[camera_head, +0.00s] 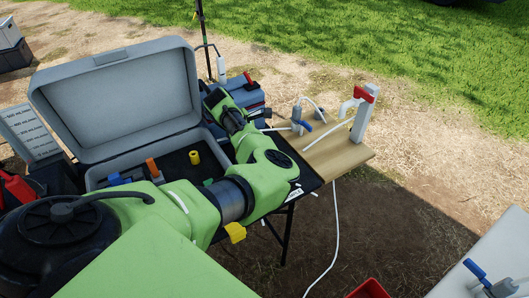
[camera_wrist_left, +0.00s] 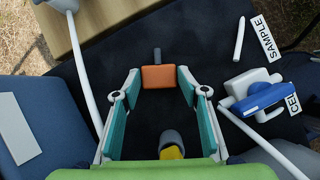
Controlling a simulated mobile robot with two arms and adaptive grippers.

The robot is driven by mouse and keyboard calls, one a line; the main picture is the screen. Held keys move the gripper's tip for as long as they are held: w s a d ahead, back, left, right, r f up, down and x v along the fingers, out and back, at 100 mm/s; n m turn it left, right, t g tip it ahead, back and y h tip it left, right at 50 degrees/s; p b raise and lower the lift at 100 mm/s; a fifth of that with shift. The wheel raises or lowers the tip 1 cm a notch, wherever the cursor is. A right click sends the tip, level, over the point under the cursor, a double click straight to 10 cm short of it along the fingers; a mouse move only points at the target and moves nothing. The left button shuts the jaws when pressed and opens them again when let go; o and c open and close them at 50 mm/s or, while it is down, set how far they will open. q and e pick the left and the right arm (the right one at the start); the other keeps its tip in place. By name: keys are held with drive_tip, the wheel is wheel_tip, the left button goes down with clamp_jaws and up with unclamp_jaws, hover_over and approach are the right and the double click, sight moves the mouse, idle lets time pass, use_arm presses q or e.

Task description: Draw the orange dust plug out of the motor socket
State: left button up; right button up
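In the left wrist view, an orange block-shaped plug (camera_wrist_left: 158,77) lies between the tips of my left gripper (camera_wrist_left: 158,90), with a short grey stem (camera_wrist_left: 157,55) beyond it. The teal-padded fingers are open, one on each side, with a narrow gap showing at both; I cannot tell their depth relative to the plug. A grey rounded piece with yellow below it (camera_wrist_left: 170,137) shows nearer, between the finger bases. I cannot make out the socket around the plug. In the head view my arm hides the plug and gripper. My right gripper is in neither view.
An open grey case (camera_head: 120,90) stands left of my arm, with blue, orange and yellow pieces inside. A wooden board (camera_head: 340,152) carries a white post with a red clamp (camera_head: 366,95). A blue-handled valve (camera_wrist_left: 262,95) is right of my gripper, near white labels.

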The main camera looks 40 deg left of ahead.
use_arm(q)
drive_tip(key=shift+o, duration=0.5)
drive_tip(key=shift+s+d+f, duration=0.1)
drive_tip(key=shift+d+f, duration=0.05)
drive_tip(key=shift+f, duration=0.3)
drive_tip(key=shift+s+d+f, duration=0.1)
drive_tip(key=shift+f, duration=0.35)
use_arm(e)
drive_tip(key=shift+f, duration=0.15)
use_arm(q)
drive_tip(key=shift+a+r, duration=0.1)
drive_tip(key=shift+r, duration=0.05)
drive_tip(key=shift+s+a+r, duration=0.15)
drive_tip(key=shift+a+r, duration=0.05)
drive_tip(key=shift+r, duration=0.05)
drive_tip(key=v, duration=0.7)
drive_tip(key=shift+w+d+r, duration=0.1)
drive_tip(key=shift+w+r, duration=0.2)
drive_tip(key=shift+w, duration=0.05)
drive_tip(key=shift+s+r, duration=0.1)
drive_tip(key=shift+r, duration=0.15)
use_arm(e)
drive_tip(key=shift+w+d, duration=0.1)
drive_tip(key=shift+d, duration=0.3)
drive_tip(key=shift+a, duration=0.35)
